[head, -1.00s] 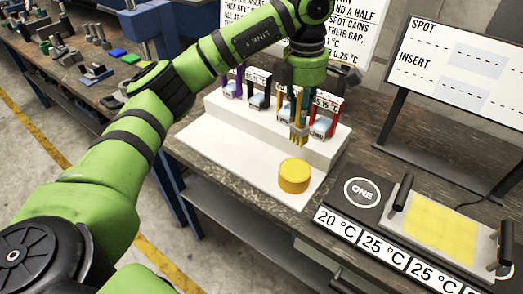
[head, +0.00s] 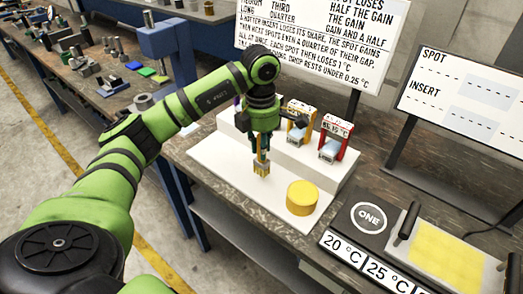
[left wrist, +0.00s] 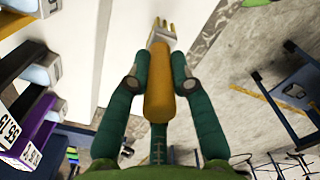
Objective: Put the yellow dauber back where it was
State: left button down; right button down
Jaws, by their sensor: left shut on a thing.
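The yellow dauber has a rounded yellow handle (left wrist: 158,85) and a pale, pronged tip in the left wrist view. My left gripper (left wrist: 158,88) is shut on its handle, one finger on each side. In the head view the gripper (head: 261,146) holds the dauber (head: 262,166) upright, tip down, over the white base (head: 225,166). It is in front of the raised step, left of a yellow round block (head: 302,197). A yellow-framed holder (head: 298,122) and a red-framed holder (head: 335,138) stand on the step. My gripper and arm hide most of the other holders. My right gripper is out of view.
A purple holder (left wrist: 32,143) shows at the left wrist view's left edge. A dark unit marked ONE (head: 368,217) and a tray with a yellow pad (head: 447,250) lie to the right. Sign boards (head: 465,95) stand behind. The front left of the white base is clear.

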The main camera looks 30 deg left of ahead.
pick_arm(q)
notch_tip(320, 180, down, 2)
jog(key=shift+f+p, duration=0.15)
jog(key=shift+p, duration=0.25)
jog(key=shift+f, duration=0.25)
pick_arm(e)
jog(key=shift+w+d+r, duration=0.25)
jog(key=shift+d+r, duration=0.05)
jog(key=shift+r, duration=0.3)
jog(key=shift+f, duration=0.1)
pick_arm(q)
jog(key=shift+f+b, duration=0.2)
jog(key=shift+b, duration=0.1)
jog(key=c, duration=1.1)
grip_release()
jog(key=shift+r, duration=0.15)
